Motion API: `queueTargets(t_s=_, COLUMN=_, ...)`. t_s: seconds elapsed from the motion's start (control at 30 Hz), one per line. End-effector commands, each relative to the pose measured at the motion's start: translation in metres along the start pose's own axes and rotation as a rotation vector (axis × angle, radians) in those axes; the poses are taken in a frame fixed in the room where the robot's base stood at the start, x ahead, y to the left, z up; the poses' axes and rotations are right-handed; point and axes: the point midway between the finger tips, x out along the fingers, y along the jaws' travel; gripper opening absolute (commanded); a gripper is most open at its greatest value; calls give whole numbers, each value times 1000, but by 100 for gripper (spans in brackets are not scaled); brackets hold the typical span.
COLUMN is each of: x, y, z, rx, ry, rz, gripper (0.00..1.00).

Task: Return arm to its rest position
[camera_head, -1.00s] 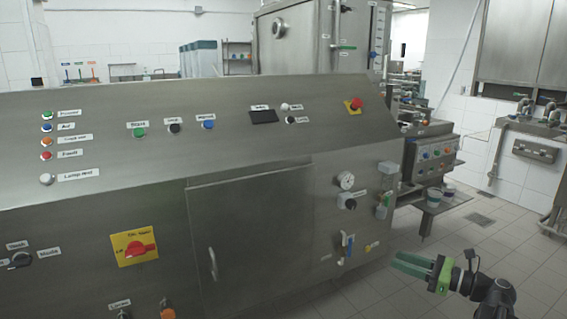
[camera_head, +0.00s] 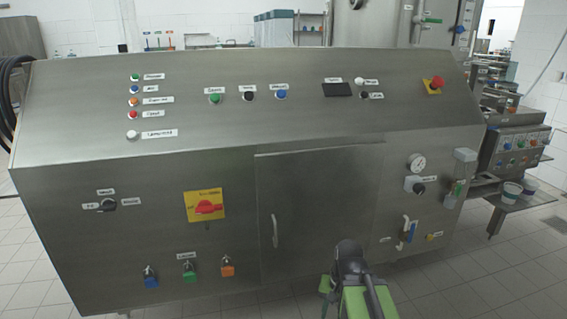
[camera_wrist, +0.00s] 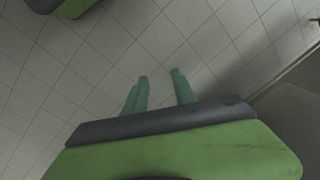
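My arm (camera_head: 350,265) shows at the bottom of the head view, right of centre, in front of the steel machine. Its black and green parts are close to the camera. My gripper (camera_wrist: 160,76) shows in the wrist view as two green fingers with a gap between them. It is open and empty, with tiled floor beyond the fingertips. In the head view the fingers cannot be clearly made out.
A large steel control machine (camera_head: 130,210) with buttons and a red switch (camera_head: 205,208) fills the head view. Tiled floor (camera_head: 480,285) is clear at the lower right.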

Motion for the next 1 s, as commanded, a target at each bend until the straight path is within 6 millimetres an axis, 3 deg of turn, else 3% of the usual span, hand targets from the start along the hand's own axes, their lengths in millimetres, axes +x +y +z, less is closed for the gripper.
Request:
queueTargets(t_s=0.07, x=-1, y=17, z=-5, rx=-141, ry=22, rz=72, gripper=33)
queueTargets(t_s=0.17, x=-8, y=23, z=-8, rx=-315, ry=22, rz=90, gripper=33)
queueTargets(t_s=0.2, x=-30, y=22, z=-8, rx=-305, ry=22, rz=89, gripper=33)
queueTargets(t_s=0.47, x=-110, y=14, z=-5, rx=-301, ry=22, rz=87, gripper=33)
queueTargets(t_s=0.8, x=-262, y=1, z=1, rx=-301, ry=21, rz=86, gripper=33)
queueTargets(t_s=0.9, x=-290, y=-1, z=2, rx=-301, ry=21, rz=86, gripper=33)
queueTargets(t_s=1.0, x=-303, y=-2, z=2, rx=-301, ry=21, rz=86, gripper=33)
